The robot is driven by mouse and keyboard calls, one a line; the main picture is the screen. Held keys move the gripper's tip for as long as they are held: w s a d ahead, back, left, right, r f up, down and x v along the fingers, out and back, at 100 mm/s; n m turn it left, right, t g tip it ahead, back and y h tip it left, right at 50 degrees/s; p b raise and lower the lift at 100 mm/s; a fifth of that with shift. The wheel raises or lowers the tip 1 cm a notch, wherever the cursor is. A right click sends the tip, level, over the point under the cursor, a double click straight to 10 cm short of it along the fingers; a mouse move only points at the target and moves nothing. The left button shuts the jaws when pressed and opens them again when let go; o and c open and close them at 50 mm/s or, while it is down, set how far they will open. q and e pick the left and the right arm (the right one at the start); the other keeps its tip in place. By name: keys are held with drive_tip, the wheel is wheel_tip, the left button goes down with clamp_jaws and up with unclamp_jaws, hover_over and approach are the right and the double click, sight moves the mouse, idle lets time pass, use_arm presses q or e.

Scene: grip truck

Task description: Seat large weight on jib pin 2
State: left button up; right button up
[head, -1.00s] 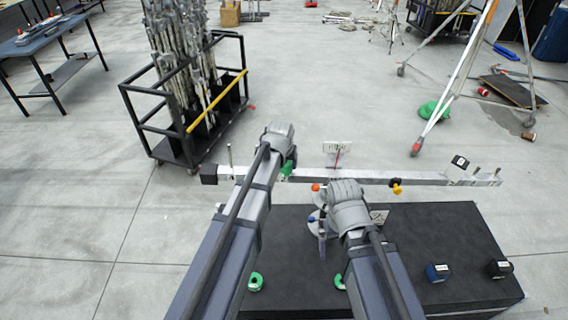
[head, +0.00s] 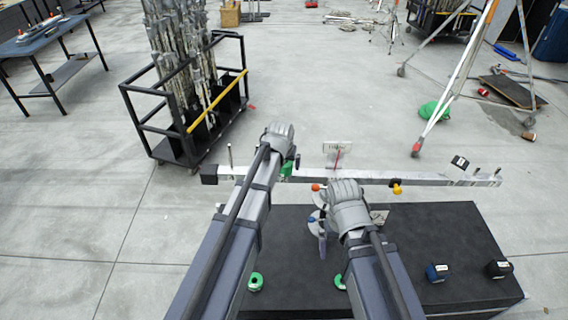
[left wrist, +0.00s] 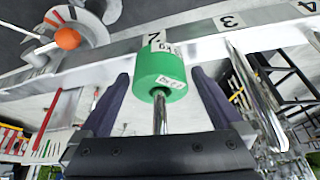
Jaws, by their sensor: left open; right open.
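The green large weight (left wrist: 160,75) sits around a metal pin (left wrist: 160,112) in the left wrist view, close against the pale jib beam (left wrist: 105,64) at the label 2. The pin's free end sticks out of it toward the camera. My left gripper (left wrist: 160,88) is open, with one dark finger on each side of the weight. In the head view the green weight (head: 287,169) shows beside my left gripper (head: 290,162), which partly hides it. My right gripper (head: 330,212) is open over the dark platform; its fingers are hard to make out.
The jib beam (head: 420,179) crosses above the dark platform's (head: 430,225) far edge. An orange ball (left wrist: 68,39) is near the beam. A black cart (head: 150,135) stands behind at left.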

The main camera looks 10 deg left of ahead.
use_arm(q)
drive_tip(key=p+v, duration=0.6)
drive_tip(key=v, duration=0.1)
drive_tip(key=shift+r, duration=0.2)
drive_tip(key=shift+f, duration=0.15)
drive_tip(key=b+x, duration=0.7)
drive_tip(key=x, duration=0.1)
drive_tip(key=shift+s+r+p, duration=0.1)
drive_tip(key=shift+r+p, duration=0.2)
drive_tip(key=shift+r, duration=0.1)
drive_tip(key=shift+f, duration=0.1)
idle(0.3)
